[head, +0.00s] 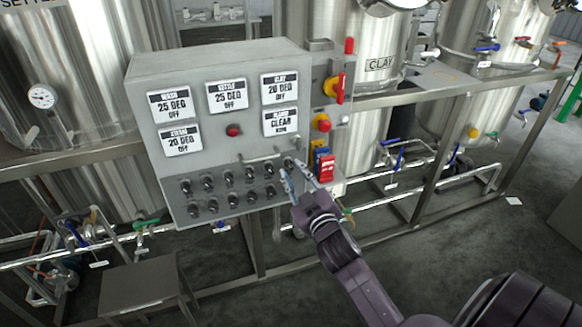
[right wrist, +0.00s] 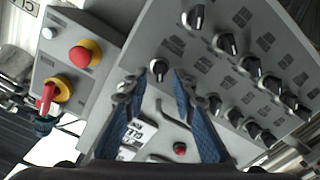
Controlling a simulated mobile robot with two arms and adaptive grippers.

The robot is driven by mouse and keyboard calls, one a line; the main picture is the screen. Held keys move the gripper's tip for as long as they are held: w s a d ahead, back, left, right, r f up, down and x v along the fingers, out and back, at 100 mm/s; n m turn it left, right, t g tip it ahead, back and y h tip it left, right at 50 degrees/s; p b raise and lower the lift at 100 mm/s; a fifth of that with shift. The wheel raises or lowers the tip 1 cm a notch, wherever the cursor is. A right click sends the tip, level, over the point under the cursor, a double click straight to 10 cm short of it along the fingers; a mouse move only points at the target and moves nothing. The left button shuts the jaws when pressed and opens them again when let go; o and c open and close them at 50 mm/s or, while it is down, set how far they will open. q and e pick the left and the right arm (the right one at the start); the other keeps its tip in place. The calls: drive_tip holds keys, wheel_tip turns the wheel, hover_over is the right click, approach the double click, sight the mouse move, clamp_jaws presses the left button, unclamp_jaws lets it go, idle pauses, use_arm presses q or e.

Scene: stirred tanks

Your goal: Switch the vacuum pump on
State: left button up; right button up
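The grey control panel (head: 225,130) carries two rows of black selector knobs along its lower part. My right gripper (head: 292,170) is at the right end of the upper row, close to the panel face. In the right wrist view its two blue fingers (right wrist: 157,88) are apart, with a black knob (right wrist: 158,68) just beyond and between their tips. That knob also shows in the head view (head: 289,162). I cannot tell whether the fingers touch it. The knob labels are too small to read, so I cannot tell which knob is the vacuum pump's. My left gripper is not in view.
A side box holds a red-and-yellow rotary switch (head: 334,88) and a red emergency button (head: 322,124). A metal handle (head: 262,157) sits just above the upper knob row. Neighbouring knobs (right wrist: 228,44) are close to my fingers. Steel tanks (head: 345,45) stand behind.

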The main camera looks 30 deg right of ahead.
drive_tip(key=shift+x, duration=1.1)
clamp_jaws()
